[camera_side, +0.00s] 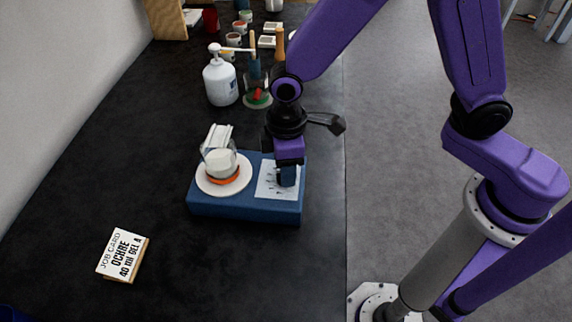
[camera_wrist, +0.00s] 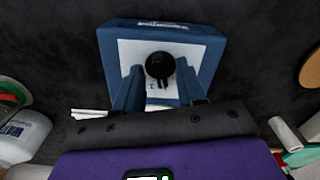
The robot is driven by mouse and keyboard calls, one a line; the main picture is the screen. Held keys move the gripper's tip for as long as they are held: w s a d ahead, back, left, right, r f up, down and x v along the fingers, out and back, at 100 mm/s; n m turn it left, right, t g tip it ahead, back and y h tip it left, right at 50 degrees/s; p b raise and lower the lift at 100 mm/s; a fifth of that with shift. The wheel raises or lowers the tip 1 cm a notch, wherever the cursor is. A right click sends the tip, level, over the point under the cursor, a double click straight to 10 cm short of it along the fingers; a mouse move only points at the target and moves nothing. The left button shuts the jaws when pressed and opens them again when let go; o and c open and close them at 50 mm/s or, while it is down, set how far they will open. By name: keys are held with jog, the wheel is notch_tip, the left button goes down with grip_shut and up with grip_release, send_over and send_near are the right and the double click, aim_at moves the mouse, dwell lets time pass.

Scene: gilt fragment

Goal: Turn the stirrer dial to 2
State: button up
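The stirrer (camera_side: 245,208) is a blue box with a white round plate (camera_side: 203,184) and a white control panel (camera_side: 268,187). A glass beaker (camera_side: 221,168) with white contents stands on the plate, with an orange ring near its base. My gripper (camera_side: 288,177) points down at the panel and hides the dial in the side view. In the wrist view the black round dial (camera_wrist: 159,65) lies between the two blue fingers of my gripper (camera_wrist: 160,76), with a gap on each side. My gripper is open. The scale marks are mostly hidden or too small to read.
A job card (camera_side: 122,254) reading "OCHRE" stands at the front left. A white pump bottle (camera_side: 220,82) and a glass vessel with a green and red base (camera_side: 257,93) stand behind the stirrer. The dark bench (camera_side: 170,270) is clear in front.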

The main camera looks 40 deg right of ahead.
notch_tip(320, 180, up, 17)
jog(key=shift+r, duration=0.2)
dwell(0.7)
jog(key=s+d+f, duration=0.3)
jog(key=s+d, duration=0.5)
jog(key=d, duration=0.2)
jog(key=s+d+f, duration=0.3)
jog(key=s+d, duration=0.6)
jog(key=d, duration=0.1)
jog(key=shift+s+f+n, duration=0.2)
jog(key=shift+s+n, duration=0.1)
